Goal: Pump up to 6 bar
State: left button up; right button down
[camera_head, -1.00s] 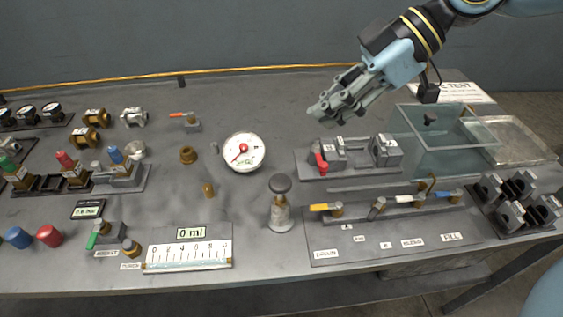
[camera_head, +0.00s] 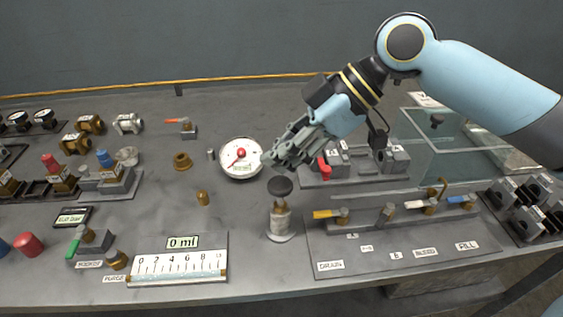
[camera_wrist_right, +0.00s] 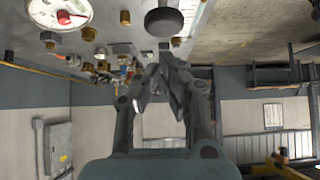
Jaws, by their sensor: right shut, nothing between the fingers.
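The hand pump (camera_head: 281,222) stands upright on the bench, a pale cylinder with a round dark knob (camera_head: 280,186) on top. My right gripper (camera_head: 272,160) is shut and empty, a little above and behind the knob in the head view; I see no clear contact. In the right wrist view the knob (camera_wrist_right: 164,21) is ahead of the closed fingertips (camera_wrist_right: 165,56). The round white pressure gauge (camera_head: 241,158) with a red centre lies just left of my right gripper; its needle points to the lower left. My left gripper is not in view.
A valve panel (camera_head: 340,247) with yellow, white and blue levers lies right of the pump. A glass tank (camera_head: 440,140) stands behind it. A scale reading 0 ml (camera_head: 178,267) is at the front. Several small fittings and valves fill the left side.

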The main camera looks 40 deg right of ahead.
aim_at(283, 180)
jog(key=shift+f, duration=1.05)
notch_tip(283, 180, down, 4)
jog(key=b, duration=0.3)
jog(key=shift+r, duration=0.1)
jog(key=shift+s+r, duration=0.1)
